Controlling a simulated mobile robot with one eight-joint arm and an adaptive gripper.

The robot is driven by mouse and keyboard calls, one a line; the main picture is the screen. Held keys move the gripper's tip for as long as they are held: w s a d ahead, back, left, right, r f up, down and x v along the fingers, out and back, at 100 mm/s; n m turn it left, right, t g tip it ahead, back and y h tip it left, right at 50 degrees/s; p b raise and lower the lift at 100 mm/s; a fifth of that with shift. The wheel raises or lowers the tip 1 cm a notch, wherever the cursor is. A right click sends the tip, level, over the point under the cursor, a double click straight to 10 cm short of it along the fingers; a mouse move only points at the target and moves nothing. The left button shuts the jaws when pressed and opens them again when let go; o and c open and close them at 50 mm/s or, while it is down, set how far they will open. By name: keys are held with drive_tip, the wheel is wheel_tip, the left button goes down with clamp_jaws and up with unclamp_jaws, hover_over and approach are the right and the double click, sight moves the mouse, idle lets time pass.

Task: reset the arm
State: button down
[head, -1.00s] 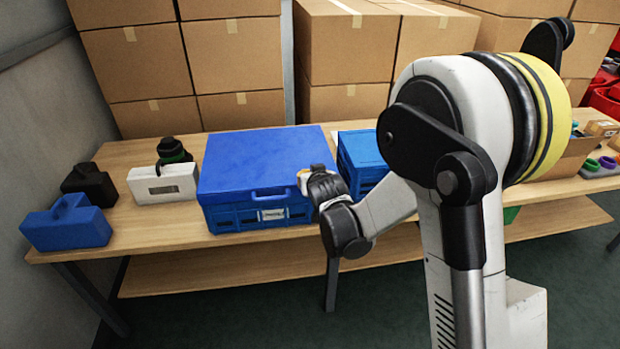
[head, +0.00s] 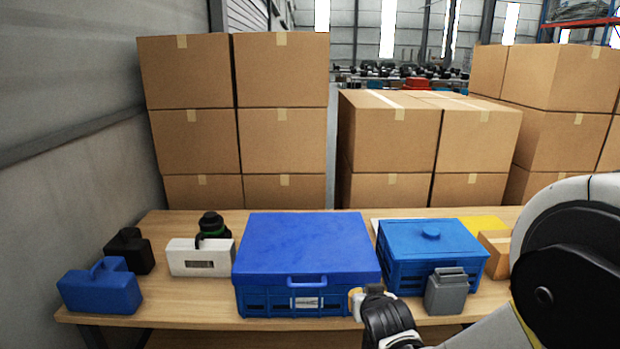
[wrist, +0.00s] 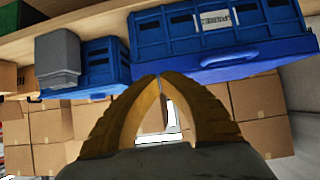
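My arm reaches in from the lower right of the head view. My gripper (head: 358,301) is at the table's front edge, in front of the right end of the large blue lidded crate (head: 305,250). In the wrist view, which appears upside down, its two yellow fingers (wrist: 160,78) come together at the tips with nothing between them. The crate's blue side (wrist: 195,28) and label show past the fingertips, and the gripper appears apart from it.
A grey lidded container (head: 446,292) stands before a smaller blue crate (head: 432,248), right of my gripper. On the left are a blue case (head: 100,288), a black canister (head: 130,252) and a white box (head: 200,258). Stacked cartons (head: 285,130) stand behind the table (head: 190,303).

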drive_tip(key=s+d+r+g, duration=0.1)
drive_tip(key=s+r, duration=0.1)
drive_tip(key=s, duration=0.6)
drive_tip(key=s+d+r+g, duration=0.2)
drive_tip(key=s+r, duration=0.1)
drive_tip(key=s, duration=0.6)
drive_tip(key=s+d+r+g, duration=0.1)
drive_tip(key=s+r, duration=0.2)
drive_tip(key=s, duration=0.6)
drive_tip(key=shift+d+r, duration=0.25)
drive_tip(key=shift+d, duration=0.1)
